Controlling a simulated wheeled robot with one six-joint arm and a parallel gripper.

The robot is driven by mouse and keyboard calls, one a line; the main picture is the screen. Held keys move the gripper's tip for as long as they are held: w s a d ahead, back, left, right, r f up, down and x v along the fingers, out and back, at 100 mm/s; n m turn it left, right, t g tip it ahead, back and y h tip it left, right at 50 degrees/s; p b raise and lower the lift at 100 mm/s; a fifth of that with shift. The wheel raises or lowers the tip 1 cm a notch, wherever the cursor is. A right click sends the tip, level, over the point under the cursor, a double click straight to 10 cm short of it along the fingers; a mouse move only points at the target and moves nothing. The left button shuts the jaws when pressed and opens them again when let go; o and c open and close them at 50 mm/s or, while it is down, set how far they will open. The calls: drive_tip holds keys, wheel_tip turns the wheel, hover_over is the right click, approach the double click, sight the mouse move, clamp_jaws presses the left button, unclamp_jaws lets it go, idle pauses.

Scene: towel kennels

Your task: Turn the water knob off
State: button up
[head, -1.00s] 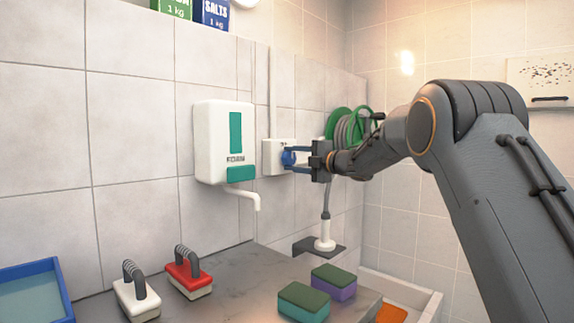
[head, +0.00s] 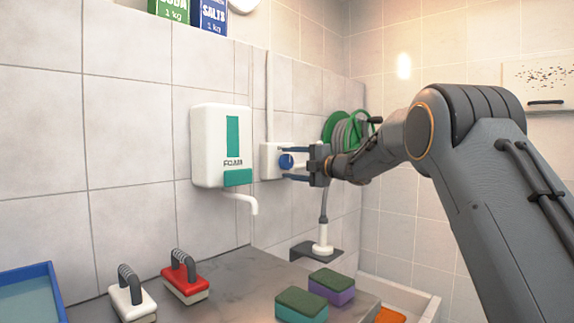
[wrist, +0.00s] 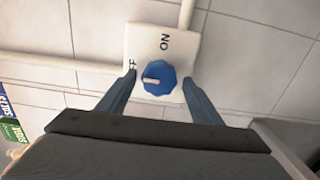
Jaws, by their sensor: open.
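The water knob (head: 286,161) is a blue knob on a white wall plate (head: 268,157), right of the foam dispenser. In the wrist view the knob (wrist: 160,84) has a white pointer mark lying toward the left, on the side of a partly hidden label that seems to read OFF. ON is printed at the plate's top (wrist: 165,42). My gripper (head: 284,164) is open, its two blue-grey fingers on either side of the knob with visible gaps, holding nothing. In the wrist view the left finger covers part of the left label.
The foam dispenser (head: 221,146) with its spout is left of the plate. A green hose reel (head: 338,125) and a white nozzle on a dark bracket (head: 318,251) are to the right. Brushes (head: 184,281) and sponges (head: 302,304) lie on the counter below.

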drive_tip(key=v, duration=0.7)
drive_tip(key=shift+s+d+b, duration=0.25)
drive_tip(key=shift+d+b, duration=0.05)
drive_tip(key=shift+d, duration=0.05)
drive_tip(key=shift+d, duration=0.1)
drive_tip(key=s+d+f+m+t+h+p, duration=0.3)
drive_tip(key=d+f+m+h+p, duration=0.15)
drive_tip(key=d+m+h, duration=0.5)
drive_tip(key=s+d+f+m+g+h+p, duration=0.2)
drive_tip(key=s+d+f+m+g+h, duration=0.15)
drive_tip(key=s+d+f+m, duration=0.6)
drive_tip(key=s+f+m+g+p, duration=0.2)
drive_tip(key=s+f+m+g, duration=0.2)
drive_tip(key=s, duration=1.6)
drive_tip(key=s+f+m+g+h+p, duration=0.1)
drive_tip(key=s+f+m+g, duration=0.4)
drive_tip(key=s, duration=1.5)
wheel_tip(320, 180, down, 5)
drive_tip(key=shift+s+r+m+g+p, duration=0.15)
drive_tip(key=shift+m+g+p, duration=0.2)
drive_tip(key=shift+g, duration=0.4)
drive_tip(key=shift+d, duration=0.15)
